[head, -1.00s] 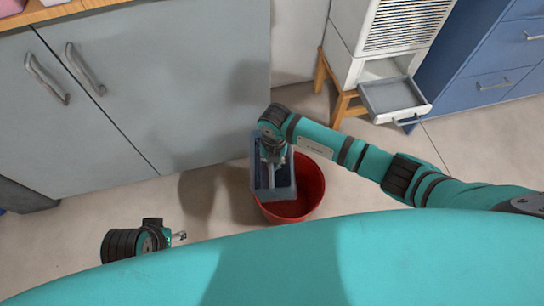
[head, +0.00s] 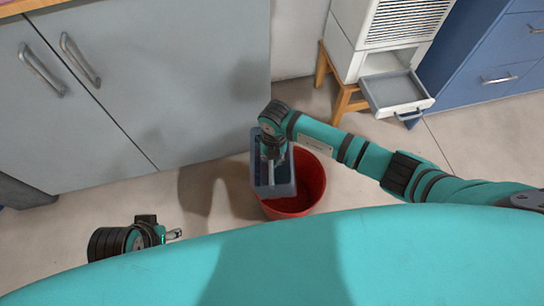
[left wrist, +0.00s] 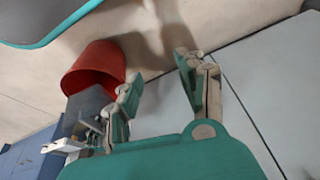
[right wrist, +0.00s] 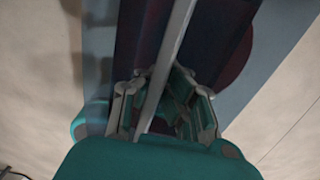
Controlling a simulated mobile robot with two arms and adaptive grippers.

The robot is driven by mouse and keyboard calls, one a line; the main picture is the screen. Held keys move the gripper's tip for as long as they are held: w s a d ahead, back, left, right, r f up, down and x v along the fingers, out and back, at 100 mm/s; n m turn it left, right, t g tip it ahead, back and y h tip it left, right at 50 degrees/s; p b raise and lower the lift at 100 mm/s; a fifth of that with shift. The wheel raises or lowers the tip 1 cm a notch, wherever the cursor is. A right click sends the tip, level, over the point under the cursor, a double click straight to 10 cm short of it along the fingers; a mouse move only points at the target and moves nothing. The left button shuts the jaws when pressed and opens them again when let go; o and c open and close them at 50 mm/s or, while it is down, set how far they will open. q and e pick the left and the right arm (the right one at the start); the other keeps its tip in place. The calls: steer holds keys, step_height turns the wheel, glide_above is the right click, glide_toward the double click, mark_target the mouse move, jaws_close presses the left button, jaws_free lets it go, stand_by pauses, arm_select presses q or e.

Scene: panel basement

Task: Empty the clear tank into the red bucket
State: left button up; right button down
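The clear tank (head: 284,188), a bluish see-through box, hangs over the left part of the red bucket (head: 312,195). The bucket stands on the floor and also shows in the left wrist view (left wrist: 92,68), beside the tank (left wrist: 88,104). My right gripper (head: 270,155) is shut on the tank's grey handle bar, which runs between its fingers in the right wrist view (right wrist: 160,105). The tank's exact tilt and any water in it cannot be made out. My left gripper (head: 178,234) is open and empty, left of the bucket; its fingers are apart in the left wrist view (left wrist: 158,80).
A grey cabinet (head: 150,80) with two handles stands behind at the left. A white appliance (head: 385,35) on a wooden stand has a grey tray (head: 398,90) pulled out at the back right. Blue drawers (head: 490,70) stand beside it. Floor around the bucket is clear.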

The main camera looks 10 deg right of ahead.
arm_select(q)
steer(key=shift+s+r+b, duration=0.2)
steer(key=shift+r+b, duration=0.1)
arm_select(e)
steer(key=shift+f, duration=0.35)
arm_select(q)
steer(key=shift+w+d+r+t+h+b, duration=0.1)
steer(key=shift+w+d+t+b, duration=0.1)
steer(key=shift+w+t, duration=0.4)
steer(key=shift+w+d+r+t+h+b, duration=0.15)
steer(key=shift+w+d+t, duration=0.1)
steer(key=shift+w, duration=0.6)
steer(key=shift+w+d+r+t+h+b, duration=0.1)
steer(key=shift+w+d+t+b, duration=0.1)
steer(key=shift+w+t, duration=0.4)
arm_select(e)
steer(key=shift+f, duration=0.6)
arm_select(q)
steer(key=shift+t, duration=0.85)
steer(key=shift+w+d+r+b, duration=0.2)
steer(key=shift+w, duration=0.45)
steer(key=shift+w+d+r+b, duration=0.15)
steer(key=shift+w+r+b, duration=0.05)
steer(key=shift+w, duration=0.4)
steer(key=shift+w+d+r+b, duration=0.2)
steer(key=shift+w, duration=0.45)
arm_select(e)
steer(key=shift+f, duration=0.6)
